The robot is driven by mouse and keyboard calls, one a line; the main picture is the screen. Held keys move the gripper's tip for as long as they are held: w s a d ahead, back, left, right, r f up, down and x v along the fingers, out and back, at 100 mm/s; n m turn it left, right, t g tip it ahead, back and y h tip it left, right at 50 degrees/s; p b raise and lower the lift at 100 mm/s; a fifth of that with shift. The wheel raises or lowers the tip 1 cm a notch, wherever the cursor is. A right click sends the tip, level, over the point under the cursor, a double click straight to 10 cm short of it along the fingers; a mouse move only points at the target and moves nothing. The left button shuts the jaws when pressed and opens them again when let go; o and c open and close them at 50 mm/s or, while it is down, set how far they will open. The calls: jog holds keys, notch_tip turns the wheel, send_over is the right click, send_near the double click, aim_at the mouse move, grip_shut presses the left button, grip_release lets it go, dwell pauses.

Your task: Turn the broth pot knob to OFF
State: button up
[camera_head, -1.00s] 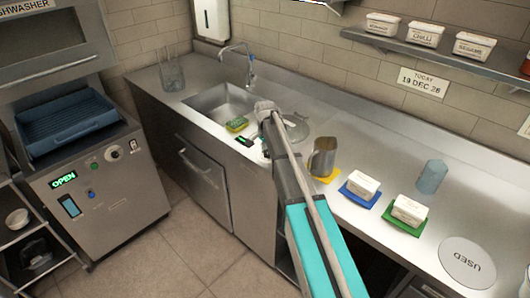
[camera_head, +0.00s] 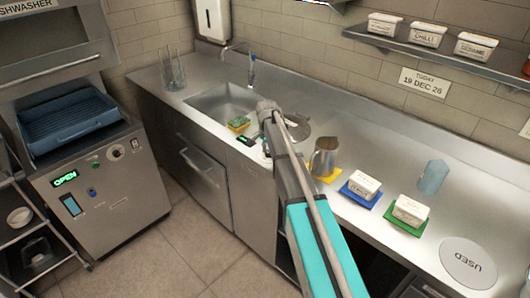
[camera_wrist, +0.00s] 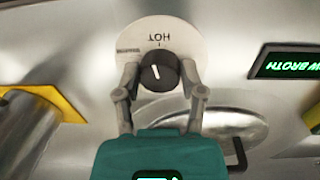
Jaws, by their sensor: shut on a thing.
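The broth pot knob (camera_wrist: 158,74) is dark and round with a white pointer line, on a pale round dial (camera_wrist: 163,33) that reads HOT upside down. The pointer leans slightly left of the HOT mark in the wrist view. My gripper (camera_wrist: 159,78) is shut on the knob, one finger on each side. The broth pot lid (camera_wrist: 205,126) shows behind my gripper in the wrist view. A green-lit display (camera_wrist: 288,64) reads BROTH upside down, partly cut off. In the head view my gripper (camera_head: 267,108) hides the knob.
A metal jug (camera_head: 324,157) stands on a yellow mat (camera_head: 331,177) right of my arm. White tubs sit on a blue mat (camera_head: 347,190) and a green mat (camera_head: 388,213). A sponge (camera_head: 239,123) lies near the sink (camera_head: 207,103). A blue cup (camera_head: 432,177) stands farther right.

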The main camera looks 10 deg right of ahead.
jog(key=shift+w+d, duration=0.1)
jog(key=shift+d, duration=0.15)
jog(key=o, duration=1)
jog(key=shift+d, duration=0.1)
jog(key=shift+o, duration=0.8)
